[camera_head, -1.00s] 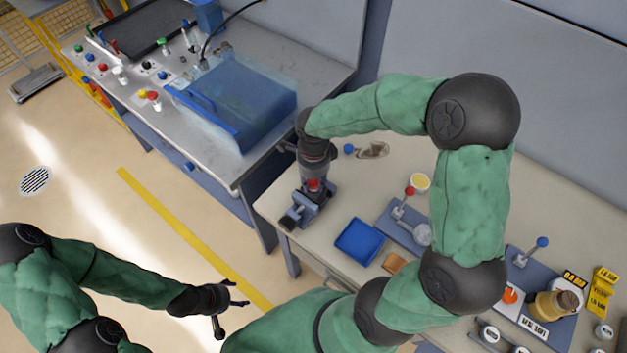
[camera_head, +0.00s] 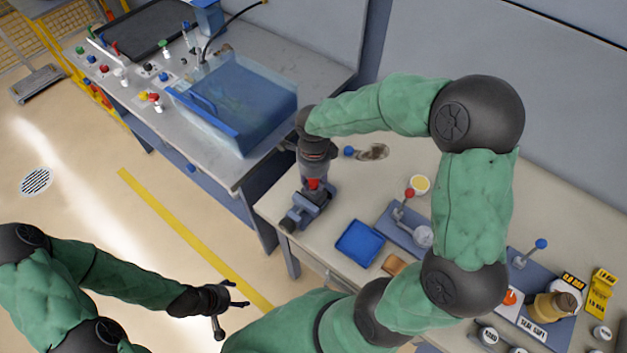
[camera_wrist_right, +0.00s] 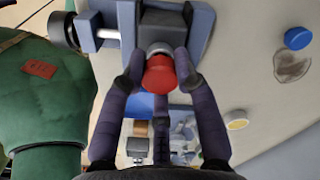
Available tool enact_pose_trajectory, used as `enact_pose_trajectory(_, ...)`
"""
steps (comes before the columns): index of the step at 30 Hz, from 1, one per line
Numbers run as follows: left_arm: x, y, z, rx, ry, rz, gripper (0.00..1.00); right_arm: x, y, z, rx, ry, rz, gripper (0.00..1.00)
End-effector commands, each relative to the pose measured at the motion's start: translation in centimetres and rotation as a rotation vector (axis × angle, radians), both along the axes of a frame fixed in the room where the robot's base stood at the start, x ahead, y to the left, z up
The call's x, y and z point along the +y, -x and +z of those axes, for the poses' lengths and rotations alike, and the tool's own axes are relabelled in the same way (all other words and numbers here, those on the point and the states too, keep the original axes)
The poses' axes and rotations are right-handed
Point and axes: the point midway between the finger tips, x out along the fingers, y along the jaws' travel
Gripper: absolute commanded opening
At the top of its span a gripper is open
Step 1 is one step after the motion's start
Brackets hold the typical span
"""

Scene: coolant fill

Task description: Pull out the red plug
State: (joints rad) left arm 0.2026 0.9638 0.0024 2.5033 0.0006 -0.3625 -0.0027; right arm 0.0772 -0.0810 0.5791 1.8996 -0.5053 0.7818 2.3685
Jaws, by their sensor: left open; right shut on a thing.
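The red plug (camera_wrist_right: 159,75) sits at the end of a metal fitting held in a blue-grey vise (camera_wrist_right: 185,25). In the head view the red plug (camera_head: 313,184) shows just below my right gripper (camera_head: 314,176), at the vise (camera_head: 306,208). My right gripper (camera_wrist_right: 158,82) is shut on the red plug, with its fingers on both sides of it. A bit of the metal fitting shows between plug and vise; I cannot tell whether they are apart. My left gripper (camera_head: 230,306) is open and empty, above the floor, away from the bench.
A blue tray (camera_head: 358,242) and a lever stand with a red knob (camera_head: 409,193) are to the right of the vise. A blue cap (camera_head: 349,151) and a dark stain lie behind. A bench with a clear blue tank (camera_head: 240,105) stands at the left.

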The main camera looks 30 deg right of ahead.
Motion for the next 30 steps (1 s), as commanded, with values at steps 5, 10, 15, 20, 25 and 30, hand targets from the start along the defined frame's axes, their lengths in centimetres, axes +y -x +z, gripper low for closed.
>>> enact_pose_trajectory(5,0.0,0.0,0.5,0.0,0.0,0.0,0.7,0.0,0.0,0.9,0.0,0.0,0.0,0.1)
enact_pose_trajectory(10,0.0,0.0,0.9,0.0,0.0,0.0,0.7,0.0,0.0,1.6,0.0,0.0,0.0,0.1)
enact_pose_trajectory(15,0.0,0.0,1.3,0.0,0.0,0.0,0.7,0.0,0.0,2.4,0.0,-0.001,0.0,0.1)
enact_pose_trajectory(20,0.0,0.0,1.7,0.0,0.0,0.0,0.7,0.0,0.0,3.1,0.0,-0.001,0.0,0.1)
enact_pose_trajectory(25,0.0,0.0,2.0,0.0,0.0,0.0,0.7,0.0,0.0,3.6,0.0,0.0,0.0,0.1)
enact_pose_trajectory(30,0.0,0.0,2.0,0.0,0.0,0.0,0.7,0.0,0.0,3.6,0.001,0.0,0.0,0.1)
